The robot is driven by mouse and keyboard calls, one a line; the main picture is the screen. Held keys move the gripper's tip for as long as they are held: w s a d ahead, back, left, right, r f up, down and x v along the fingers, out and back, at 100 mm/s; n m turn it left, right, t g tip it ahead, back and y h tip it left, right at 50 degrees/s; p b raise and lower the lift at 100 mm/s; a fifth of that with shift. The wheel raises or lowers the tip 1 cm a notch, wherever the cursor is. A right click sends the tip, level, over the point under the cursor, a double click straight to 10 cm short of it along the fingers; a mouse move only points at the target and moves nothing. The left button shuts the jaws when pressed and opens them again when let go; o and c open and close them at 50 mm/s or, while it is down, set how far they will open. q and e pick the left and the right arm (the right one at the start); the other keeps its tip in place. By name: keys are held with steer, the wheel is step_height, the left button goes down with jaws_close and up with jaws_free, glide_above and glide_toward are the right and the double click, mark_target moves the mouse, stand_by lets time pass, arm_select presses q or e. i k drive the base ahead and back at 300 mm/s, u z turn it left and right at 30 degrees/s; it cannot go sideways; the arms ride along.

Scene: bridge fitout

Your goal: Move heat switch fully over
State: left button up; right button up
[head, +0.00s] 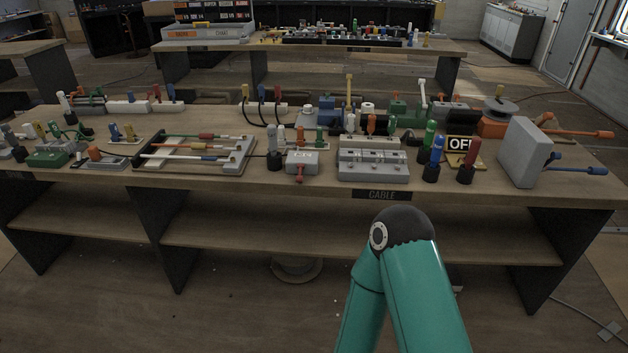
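I cannot make out a label reading heat, so I cannot tell which control is the heat switch. Several levers and switches stand on the workbench (100,180) marked CABLE. A small grey box (301,160) with a red lever pointing down stands near the front edge. A grey panel (372,172) with raised blocks is to its right. A black and yellow OFF sign (461,143) stands between upright blue and red handles. Neither gripper shows. Only a teal link of mine with a dark joint rises in front of the bench.
A grey upright box (525,152) with orange and blue levers stands at the bench's right end. A grey frame with coloured rods (205,148) lies left of centre. Another bench (310,45) stands behind. The floor in front is mostly clear.

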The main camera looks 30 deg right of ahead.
mark_target(300, 166)
steer(key=z, duration=0.1)
steer(key=i, duration=1)
steer(key=u, duration=0.05)
